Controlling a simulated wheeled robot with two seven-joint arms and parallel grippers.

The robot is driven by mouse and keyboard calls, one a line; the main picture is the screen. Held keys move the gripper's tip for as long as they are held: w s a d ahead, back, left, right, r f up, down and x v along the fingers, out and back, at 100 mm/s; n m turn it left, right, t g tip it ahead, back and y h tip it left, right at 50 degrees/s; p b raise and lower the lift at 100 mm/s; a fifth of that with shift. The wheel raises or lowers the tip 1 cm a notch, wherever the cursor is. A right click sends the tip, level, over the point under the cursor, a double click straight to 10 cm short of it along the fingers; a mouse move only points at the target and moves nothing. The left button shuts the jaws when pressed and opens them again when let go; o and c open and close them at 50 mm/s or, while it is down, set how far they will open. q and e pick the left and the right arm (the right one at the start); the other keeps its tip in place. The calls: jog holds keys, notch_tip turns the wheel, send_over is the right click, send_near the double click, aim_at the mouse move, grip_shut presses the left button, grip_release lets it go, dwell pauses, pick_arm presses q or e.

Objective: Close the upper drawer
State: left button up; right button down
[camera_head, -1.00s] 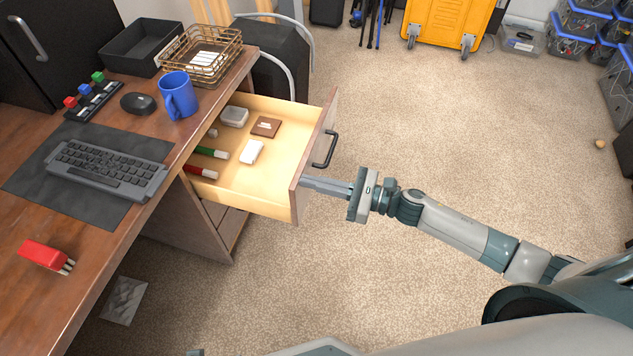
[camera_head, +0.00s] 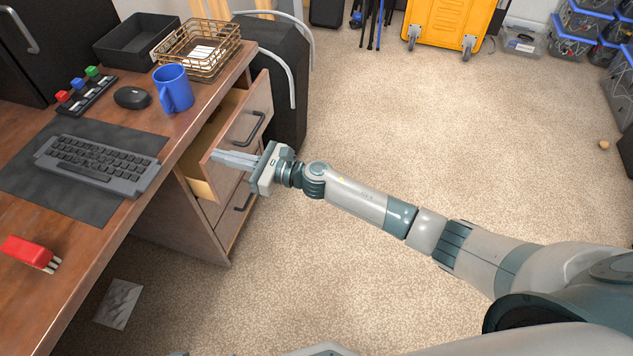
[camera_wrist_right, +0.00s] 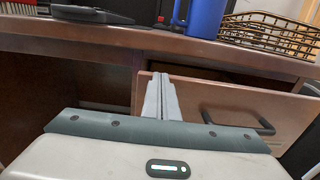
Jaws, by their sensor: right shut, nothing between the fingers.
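The upper drawer (camera_head: 235,128) of the wooden desk is partly open, with a short strip of its pale interior showing behind the front panel. Its dark handle (camera_head: 247,128) faces the room. My right gripper (camera_head: 215,156) is shut and empty, with its fingertips at the near side of the drawer front. In the right wrist view the shut fingers (camera_wrist_right: 160,97) stand before the left part of the drawer front (camera_wrist_right: 230,105), with the handle (camera_wrist_right: 238,121) to their right. Whether they touch the panel is hard to tell. The left gripper is out of view.
The desk top (camera_head: 150,125) holds a blue mug (camera_head: 174,90), a wire basket (camera_head: 199,47), a black tray (camera_head: 136,40), a keyboard (camera_head: 98,165) and a mouse (camera_head: 132,97). A lower drawer handle (camera_head: 243,200) sits below. Carpet (camera_head: 400,120) to the right is clear.

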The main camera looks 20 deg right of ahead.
aim_at(208, 152)
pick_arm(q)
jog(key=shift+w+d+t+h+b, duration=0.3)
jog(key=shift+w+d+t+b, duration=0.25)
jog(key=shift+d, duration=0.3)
pick_arm(e)
jog(key=shift+x, duration=2.3)
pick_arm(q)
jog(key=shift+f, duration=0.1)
